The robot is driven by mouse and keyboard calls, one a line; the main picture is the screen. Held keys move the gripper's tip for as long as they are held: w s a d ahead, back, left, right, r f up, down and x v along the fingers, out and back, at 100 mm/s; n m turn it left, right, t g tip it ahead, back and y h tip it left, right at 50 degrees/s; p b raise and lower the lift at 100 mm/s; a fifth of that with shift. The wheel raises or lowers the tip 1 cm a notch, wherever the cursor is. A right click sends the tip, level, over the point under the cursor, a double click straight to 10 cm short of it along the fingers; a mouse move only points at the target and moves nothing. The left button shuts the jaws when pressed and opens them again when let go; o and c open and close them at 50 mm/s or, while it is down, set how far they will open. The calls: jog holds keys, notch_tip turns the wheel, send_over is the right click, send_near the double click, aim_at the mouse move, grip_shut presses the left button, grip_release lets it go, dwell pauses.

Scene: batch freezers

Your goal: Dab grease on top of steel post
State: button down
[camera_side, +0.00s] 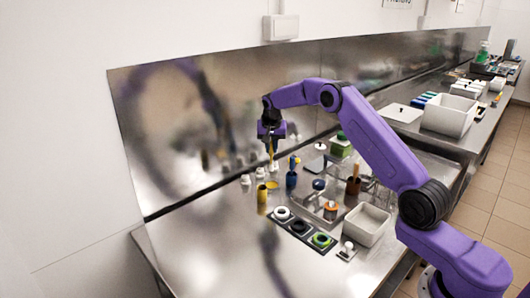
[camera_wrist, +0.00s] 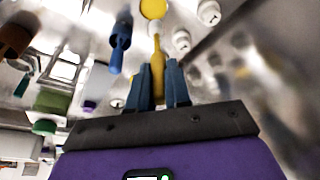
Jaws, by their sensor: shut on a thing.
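My gripper (camera_side: 271,143) is shut on a yellow-handled tool (camera_side: 272,156), which points down above the steel worktop. In the wrist view the tool (camera_wrist: 158,62) sits between the blue fingers (camera_wrist: 160,85) and has a pale tip or collar (camera_wrist: 154,47). A yellow round disc (camera_side: 271,185) lies below it; a yellow round shape also shows at the top of the wrist view (camera_wrist: 153,8). A brassy upright cylinder (camera_side: 262,200) stands just in front of the disc. I cannot pick out the steel post with certainty. Whether the tip carries grease is too small to tell.
Small white-capped pots (camera_side: 246,180) stand near the steel backsplash. A dark strip with colored rings (camera_side: 298,227) and a white bin (camera_side: 366,224) lie in front. The front left worktop is clear.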

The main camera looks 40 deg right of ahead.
aim_at(272, 155)
jog(key=shift+w+d+f, duration=0.1)
jog(key=shift+d+f, duration=0.1)
jog(key=shift+d, duration=0.1)
jog(key=shift+f, duration=2.9)
jog(key=shift+f, duration=0.5)
jog(key=shift+r, duration=0.1)
jog(key=shift+r, duration=3.45)
